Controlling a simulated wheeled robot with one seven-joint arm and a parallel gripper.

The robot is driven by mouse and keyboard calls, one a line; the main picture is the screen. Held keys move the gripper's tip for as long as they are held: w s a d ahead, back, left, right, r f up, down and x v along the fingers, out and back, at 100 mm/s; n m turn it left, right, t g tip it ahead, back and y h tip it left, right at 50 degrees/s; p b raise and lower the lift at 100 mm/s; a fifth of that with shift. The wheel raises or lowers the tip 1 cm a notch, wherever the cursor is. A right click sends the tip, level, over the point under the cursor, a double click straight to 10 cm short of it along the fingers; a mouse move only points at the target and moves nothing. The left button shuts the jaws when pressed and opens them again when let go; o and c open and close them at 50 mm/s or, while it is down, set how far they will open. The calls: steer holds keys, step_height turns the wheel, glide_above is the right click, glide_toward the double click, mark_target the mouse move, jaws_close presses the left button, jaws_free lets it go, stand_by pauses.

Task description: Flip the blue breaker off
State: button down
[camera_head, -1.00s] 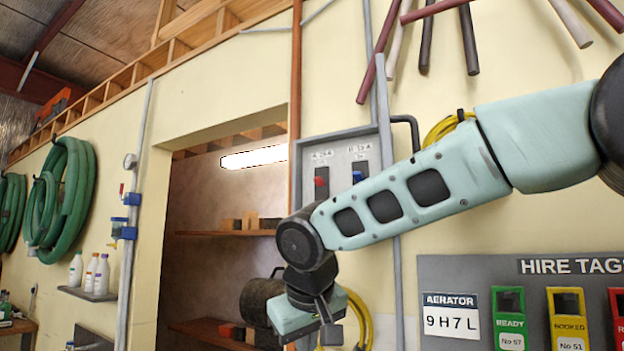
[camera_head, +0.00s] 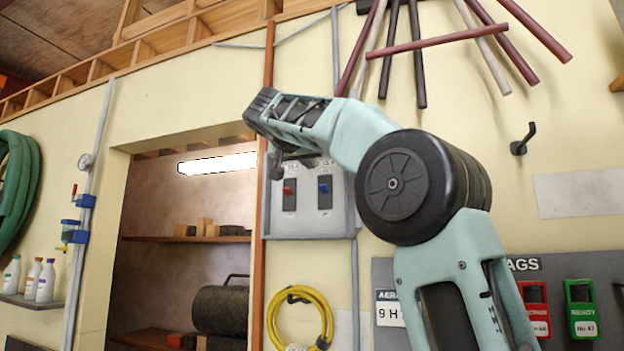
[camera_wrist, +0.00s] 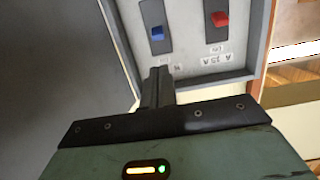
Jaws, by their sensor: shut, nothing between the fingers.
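The blue breaker (camera_head: 323,188) is a blue lever on a black plate, at the right in a grey wall panel (camera_head: 300,226). Its lever sits toward the upper, label end of its plate. In the wrist view, which is upside down, the blue breaker (camera_wrist: 157,34) is just beyond my fingertips. My gripper (camera_wrist: 158,72) is shut and empty. Its fingers point at the blue breaker from the label side and overlap the labels in view. A gap shows between tips and lever; contact is not visible. In the head view my arm covers the panel's top.
A red breaker (camera_head: 288,190) is close beside the blue one. The panel has a raised rim. A yellow hose coil (camera_head: 277,327) hangs below it, a doorway with shelves (camera_head: 190,239) is at left, and rods (camera_head: 415,60) hang above at right.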

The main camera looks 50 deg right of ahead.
mark_target(323, 188)
steer(key=p+x, duration=0.4)
steer(key=x, duration=0.5)
steer(key=shift+w+r, duration=0.1)
steer(key=shift+w+d, duration=0.2)
steer(key=shift+d, duration=0.3)
steer(key=shift+f, duration=0.25)
steer(key=shift+f+b, duration=0.2)
steer(key=shift+b, duration=0.35)
